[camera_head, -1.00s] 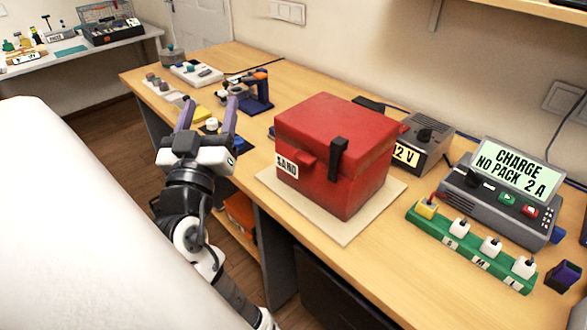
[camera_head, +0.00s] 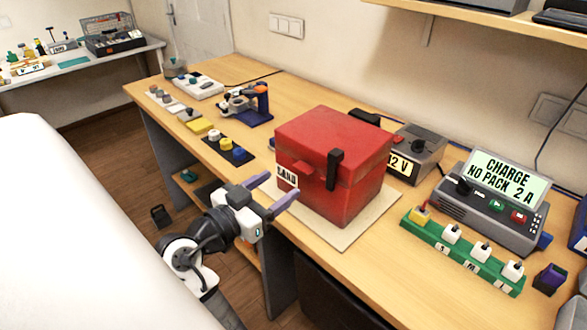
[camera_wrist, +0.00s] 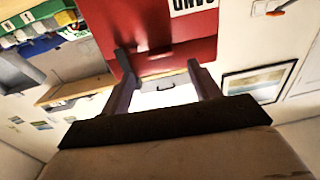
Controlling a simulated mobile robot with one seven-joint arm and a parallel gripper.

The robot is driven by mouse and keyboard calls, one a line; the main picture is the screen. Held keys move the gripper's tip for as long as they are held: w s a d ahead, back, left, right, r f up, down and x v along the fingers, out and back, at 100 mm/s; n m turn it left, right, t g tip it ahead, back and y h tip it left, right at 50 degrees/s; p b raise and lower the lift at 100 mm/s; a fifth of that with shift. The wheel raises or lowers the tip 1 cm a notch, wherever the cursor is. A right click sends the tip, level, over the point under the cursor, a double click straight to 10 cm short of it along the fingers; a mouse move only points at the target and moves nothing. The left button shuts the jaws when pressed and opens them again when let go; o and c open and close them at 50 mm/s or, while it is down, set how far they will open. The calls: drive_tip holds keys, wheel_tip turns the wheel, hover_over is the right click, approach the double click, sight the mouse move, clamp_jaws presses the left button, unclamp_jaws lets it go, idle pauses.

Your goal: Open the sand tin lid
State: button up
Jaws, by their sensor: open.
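The sand tin (camera_head: 335,170) is a red box with a SAND label on its left face. It stands on a pale square board (camera_head: 330,237) on the bench. In the wrist view the tin (camera_wrist: 165,30) fills the top centre, ahead of my gripper (camera_wrist: 163,75). Contact cannot be told.
A 12 V supply (camera_head: 416,150) and a charger (camera_head: 495,205) stand right of the tin. A green strip with several white plugs (camera_head: 463,250) lies in front of the charger. A blue stand (camera_head: 258,105) and small parts are farther back left. The bench edge runs below my gripper.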

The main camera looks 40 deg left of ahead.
sight(299, 170)
drive_tip(key=w+p, duration=0.1)
drive_tip(key=w, duration=0.5)
drive_tip(key=shift+d, duration=0.1)
drive_tip(key=shift+c, duration=0.4)
clamp_jaws()
drive_tip(key=shift+r, duration=0.1)
